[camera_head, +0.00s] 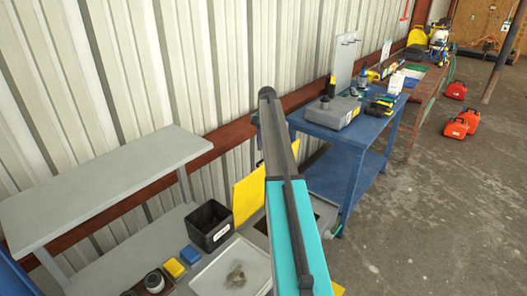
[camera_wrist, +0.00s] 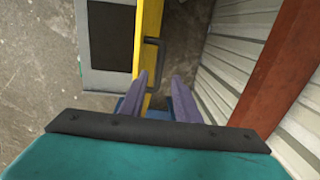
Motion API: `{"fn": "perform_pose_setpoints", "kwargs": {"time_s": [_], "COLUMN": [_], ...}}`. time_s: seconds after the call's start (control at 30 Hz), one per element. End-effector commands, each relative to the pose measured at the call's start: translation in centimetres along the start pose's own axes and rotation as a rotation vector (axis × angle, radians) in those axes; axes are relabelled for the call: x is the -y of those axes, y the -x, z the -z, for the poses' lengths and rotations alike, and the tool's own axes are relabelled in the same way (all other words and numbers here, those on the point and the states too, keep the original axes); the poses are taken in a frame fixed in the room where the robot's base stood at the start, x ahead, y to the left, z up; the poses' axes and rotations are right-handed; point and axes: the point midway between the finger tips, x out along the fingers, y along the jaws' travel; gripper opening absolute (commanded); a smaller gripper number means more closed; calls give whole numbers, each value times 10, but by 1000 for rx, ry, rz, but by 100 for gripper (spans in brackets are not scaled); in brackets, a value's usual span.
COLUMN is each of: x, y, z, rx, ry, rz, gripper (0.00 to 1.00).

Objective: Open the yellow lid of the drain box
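The yellow lid (camera_head: 248,195) stands raised, close to upright, on the grey drain box (camera_head: 325,212) in the head view. My arm hides part of both. In the wrist view the lid (camera_wrist: 149,18) shows nearly edge-on, with a dark handle (camera_wrist: 158,52) on its right face. The box's grey rim (camera_wrist: 103,82) surrounds a dark opening to the left of the lid. My gripper (camera_wrist: 162,85) has its two purple fingers apart, with nothing clearly held between them. The left finger overlaps the lid in the picture; I cannot tell whether they touch.
A black bin (camera_head: 210,228), a blue sponge-like block (camera_head: 190,255), a yellow block (camera_head: 174,268) and a pale tray (camera_head: 232,272) sit left of my arm. A grey shelf (camera_head: 100,188) is farther left. The corrugated wall (camera_wrist: 245,45) is close on the right in the wrist view. A blue table (camera_head: 345,160) stands beyond.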

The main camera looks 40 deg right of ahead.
Motion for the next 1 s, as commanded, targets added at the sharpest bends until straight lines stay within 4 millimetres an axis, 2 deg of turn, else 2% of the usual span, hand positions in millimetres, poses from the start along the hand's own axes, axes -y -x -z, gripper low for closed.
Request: {"fn": "perform_pose_setpoints", "kwargs": {"time_s": [0.1,0.4,0.57,0.67,1.0], "x": [0,0,1,5,10], "y": [7,7,7,7,12], "z": [-1,-1,0,-2,-53], "rx": [0,0,-1,0,57], "ry": [1,1,12,40,133], "rz": [0,0,1,22,185], "gripper": [30,30,2,0,0]}}
